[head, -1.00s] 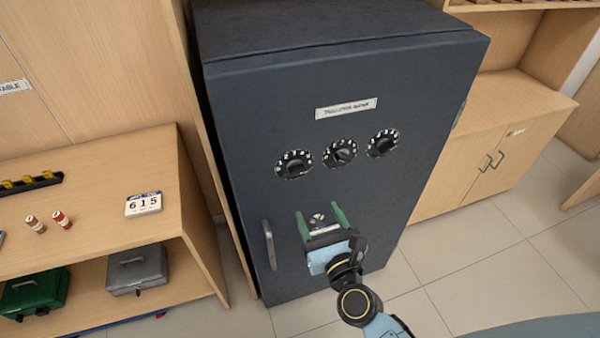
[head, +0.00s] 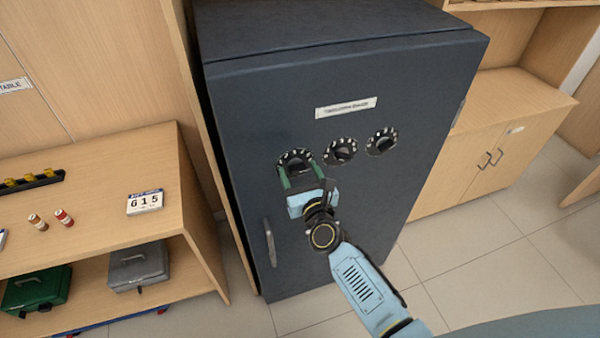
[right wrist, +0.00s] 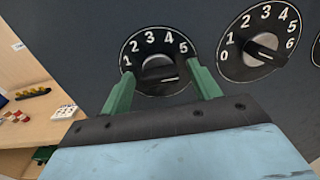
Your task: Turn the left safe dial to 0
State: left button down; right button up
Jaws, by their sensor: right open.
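The left safe dial (head: 292,155) is a round black dial with white numbers on the dark safe door (head: 400,190). In the right wrist view the left dial (right wrist: 150,45) shows numbers 1 to 5 and a black bar knob across its middle. A white mark shows on the knob; which number it points at is unclear. My right gripper (head: 298,168) is open in front of this dial. In the right wrist view its green fingers (right wrist: 161,72) stand on either side of the knob. I cannot tell whether they touch it. My left gripper is not in view.
The middle dial (head: 340,150) and right dial (head: 381,141) sit close to the right. The door handle (head: 268,242) is lower left. A wooden shelf with a number card (head: 145,201) stands left, and a low cabinet (head: 490,150) right.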

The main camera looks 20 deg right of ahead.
jog(key=c, duration=1)
